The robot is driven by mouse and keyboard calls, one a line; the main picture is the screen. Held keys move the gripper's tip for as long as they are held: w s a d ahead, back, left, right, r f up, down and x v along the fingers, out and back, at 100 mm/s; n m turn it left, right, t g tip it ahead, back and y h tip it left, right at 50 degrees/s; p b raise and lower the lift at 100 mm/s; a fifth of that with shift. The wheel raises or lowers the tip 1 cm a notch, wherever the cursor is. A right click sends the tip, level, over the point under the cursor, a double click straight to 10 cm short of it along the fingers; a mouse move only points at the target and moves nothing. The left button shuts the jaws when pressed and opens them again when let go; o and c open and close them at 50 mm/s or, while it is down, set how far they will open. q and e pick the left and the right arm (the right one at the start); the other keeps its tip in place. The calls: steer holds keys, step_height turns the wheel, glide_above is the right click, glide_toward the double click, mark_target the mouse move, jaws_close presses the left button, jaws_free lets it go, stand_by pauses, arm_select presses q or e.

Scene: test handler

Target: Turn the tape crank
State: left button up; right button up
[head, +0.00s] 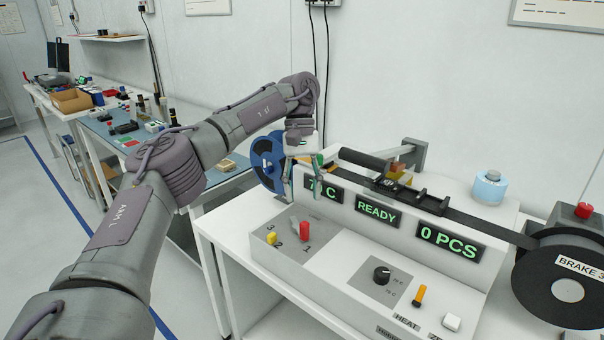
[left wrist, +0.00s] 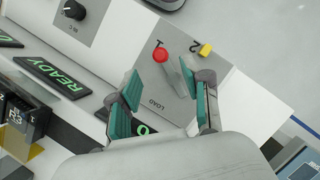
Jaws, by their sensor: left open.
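A blue reel (head: 267,160) stands upright at the left end of the white test handler (head: 345,258). My left arm partly covers it, and I cannot make out a crank handle for sure. Black tape (head: 455,212) runs along the top of the handler to a black reel (head: 540,285) marked BRAKE at the right. My left gripper (head: 304,180) points down just right of the blue reel, in front of the temperature display. It is open and looks empty. In the left wrist view its teal fingers (left wrist: 160,85) are spread above the LOAD panel (left wrist: 165,118).
A red-knobbed lever (head: 304,231) and a yellow knob (head: 271,238) sit on the LOAD panel. A black dial (head: 382,275) and orange switch (head: 419,295) are farther right. A blue-labelled round container (head: 489,188) stands behind the tape. A cluttered bench (head: 130,130) is at the left.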

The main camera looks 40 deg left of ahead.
arm_select(q)
steer(key=v, duration=0.3)
steer(key=shift+w+a+r, duration=0.1)
steer(key=shift+w+r, duration=0.05)
steer(key=shift+r, duration=0.2)
stand_by(0.3)
